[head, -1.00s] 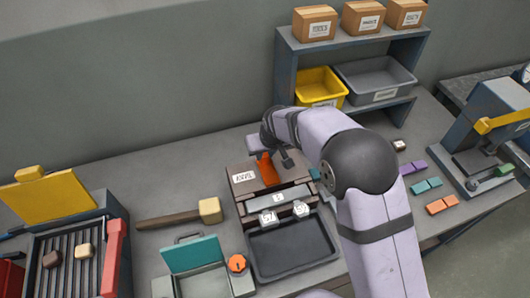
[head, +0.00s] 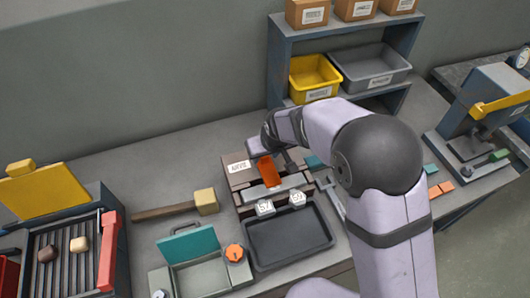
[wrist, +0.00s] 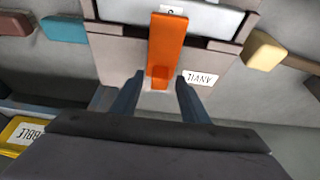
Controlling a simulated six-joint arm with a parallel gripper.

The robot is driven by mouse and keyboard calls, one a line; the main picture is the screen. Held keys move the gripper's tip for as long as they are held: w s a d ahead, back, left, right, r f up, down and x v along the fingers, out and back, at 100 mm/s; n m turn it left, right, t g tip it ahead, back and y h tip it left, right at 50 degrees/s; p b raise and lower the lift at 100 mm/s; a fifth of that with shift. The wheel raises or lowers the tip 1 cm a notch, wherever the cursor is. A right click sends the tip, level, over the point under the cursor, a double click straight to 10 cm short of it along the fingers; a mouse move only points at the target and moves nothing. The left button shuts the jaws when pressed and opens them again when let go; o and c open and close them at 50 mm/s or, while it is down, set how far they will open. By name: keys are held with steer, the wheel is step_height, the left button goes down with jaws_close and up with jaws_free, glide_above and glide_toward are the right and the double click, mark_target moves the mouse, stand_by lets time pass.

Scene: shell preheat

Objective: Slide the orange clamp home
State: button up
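The orange clamp (head: 268,172) lies on top of a brown block-shaped fixture (head: 240,180), its front end over the grey bar (head: 290,186). In the wrist view the clamp (wrist: 166,45) stretches away from me across the pale bar (wrist: 210,18), partly covering a small label. My gripper (wrist: 160,80) is open. Its two dark fingertips stand either side of the clamp's near end, with a gap on both sides. In the head view my wrist (head: 270,138) is just behind the clamp, and the fingers are mostly hidden.
A dark tray (head: 288,262) and two small white labelled blocks (head: 264,207) are in front of the fixture. A mallet (head: 205,202) and a teal-lidded box (head: 190,245) are at left. A shelf with a yellow bin (head: 314,78) stands behind. A press (head: 480,125) is at right.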

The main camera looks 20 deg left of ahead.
mark_target(268, 171)
steer(key=shift+w+a, duration=0.1)
steer(key=shift+r, duration=0.2)
steer(key=b+v, duration=0.2)
steer(key=v, duration=0.5)
stand_by(0.6)
steer(key=s+d+f+g+h, duration=0.2)
steer(key=s+d+f, duration=0.2)
steer(key=s+d, duration=0.3)
steer(key=s+d+f+g+h, duration=0.2)
steer(key=s+d+f, duration=0.25)
steer(key=d, duration=0.45)
steer(key=s+d+r+m, duration=0.1)
steer(key=d+m, duration=0.3)
steer(key=d, duration=0.6)
steer(key=s+d+r+m, duration=0.1)
steer(key=d+m, duration=0.4)
steer(key=d, duration=0.5)
steer(key=shift+s+r+t+y, duration=0.2)
steer(key=shift+r+t+y, duration=0.2)
steer(key=shift+r, duration=0.5)
